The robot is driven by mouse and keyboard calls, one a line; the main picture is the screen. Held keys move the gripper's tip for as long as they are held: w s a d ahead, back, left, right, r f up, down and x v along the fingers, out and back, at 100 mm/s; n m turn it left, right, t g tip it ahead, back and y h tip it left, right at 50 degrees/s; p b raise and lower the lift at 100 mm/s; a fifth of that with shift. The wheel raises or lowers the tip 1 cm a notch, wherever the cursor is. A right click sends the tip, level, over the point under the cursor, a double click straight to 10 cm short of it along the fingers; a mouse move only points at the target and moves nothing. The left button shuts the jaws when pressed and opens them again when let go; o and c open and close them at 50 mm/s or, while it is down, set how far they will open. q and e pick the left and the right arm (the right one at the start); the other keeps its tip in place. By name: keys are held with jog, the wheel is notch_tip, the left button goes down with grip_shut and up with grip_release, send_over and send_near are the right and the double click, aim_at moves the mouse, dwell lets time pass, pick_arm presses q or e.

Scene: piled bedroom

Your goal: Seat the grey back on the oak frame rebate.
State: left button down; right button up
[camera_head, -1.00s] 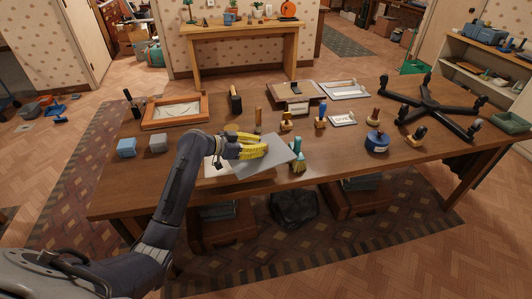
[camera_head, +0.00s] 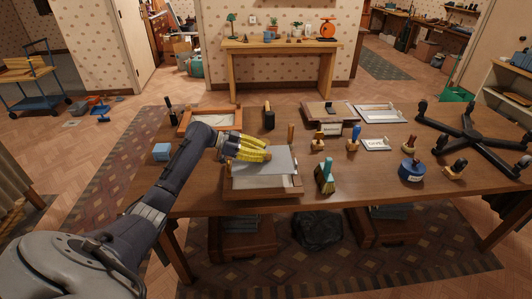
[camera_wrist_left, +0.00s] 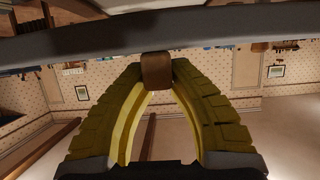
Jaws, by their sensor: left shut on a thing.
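My left gripper (camera_head: 266,156) has yellow fingers and is shut on the grey back (camera_head: 283,163), a flat grey panel. In the left wrist view the fingertips (camera_wrist_left: 157,66) close on a small brown block, with a grey band (camera_wrist_left: 230,26), seemingly the back's edge, across the top. The back is over the wooden frame (camera_head: 262,193) at the table's front edge, roughly lined up with it. Part of the frame's pale inside shows at the front and left. I cannot tell whether the back touches the rebate. My right gripper is not in view.
A teal brush (camera_head: 325,176) stands close to the right of the frame. Stamps, a blue round tin (camera_head: 411,171) and a black star base (camera_head: 475,133) are to the right.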

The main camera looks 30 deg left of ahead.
aim_at(262, 177)
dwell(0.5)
pick_arm(q)
jog(key=shift+f, duration=1.8)
jog(key=shift+f, duration=0.65)
dwell(2.0)
